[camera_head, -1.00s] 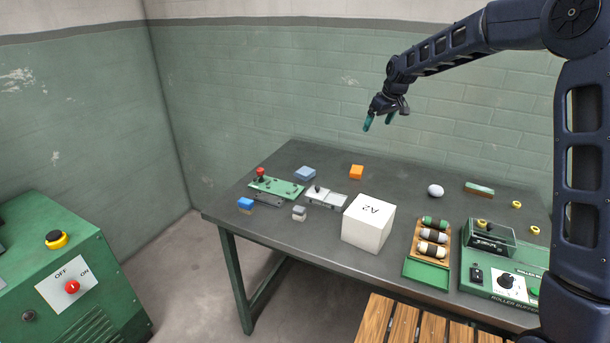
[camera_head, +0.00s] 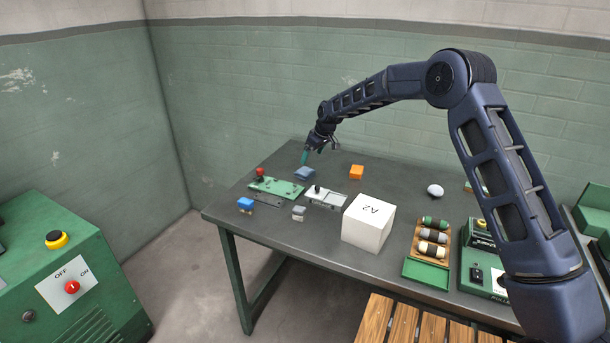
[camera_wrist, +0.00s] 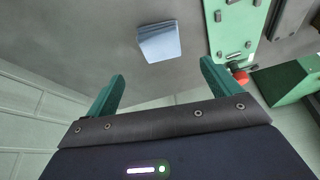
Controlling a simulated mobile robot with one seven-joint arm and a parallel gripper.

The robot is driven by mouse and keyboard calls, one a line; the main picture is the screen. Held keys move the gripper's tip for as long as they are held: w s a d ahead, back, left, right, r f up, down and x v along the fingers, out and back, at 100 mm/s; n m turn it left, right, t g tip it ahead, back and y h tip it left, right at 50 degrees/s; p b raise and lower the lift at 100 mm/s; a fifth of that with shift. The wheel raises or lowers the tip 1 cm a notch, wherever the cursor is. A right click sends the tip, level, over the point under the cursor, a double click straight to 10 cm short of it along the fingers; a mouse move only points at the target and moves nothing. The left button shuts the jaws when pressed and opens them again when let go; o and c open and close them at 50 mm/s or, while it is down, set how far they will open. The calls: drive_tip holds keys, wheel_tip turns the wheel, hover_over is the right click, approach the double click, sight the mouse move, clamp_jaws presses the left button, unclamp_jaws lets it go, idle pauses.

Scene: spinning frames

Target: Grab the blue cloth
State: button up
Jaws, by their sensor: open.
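The blue cloth (camera_head: 305,174) is a small folded light-blue stack lying flat near the far left part of the dark table. It also shows in the wrist view (camera_wrist: 159,42), beyond the fingertips and between their lines. My gripper (camera_head: 313,157) is just above and behind the cloth, fingers pointing down. In the wrist view my gripper (camera_wrist: 160,78) has its two green fingers spread wide with nothing between them. The cloth appears apart from the fingers.
A green board (camera_head: 277,187) with a red knob (camera_head: 260,173) lies in front and left of the cloth. A grey metal fixture (camera_head: 326,197) is in front, and an orange block (camera_head: 356,172) is to the right. A white A2 box (camera_head: 367,225) stands nearer the front.

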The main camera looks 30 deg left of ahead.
sight(306, 171)
drive_tip(key=x, duration=0.9)
drive_tip(key=shift+s+d, duration=0.1)
drive_tip(key=shift+d, duration=0.15)
drive_tip(key=c, duration=1.1)
drive_tip(key=shift+o, duration=0.2)
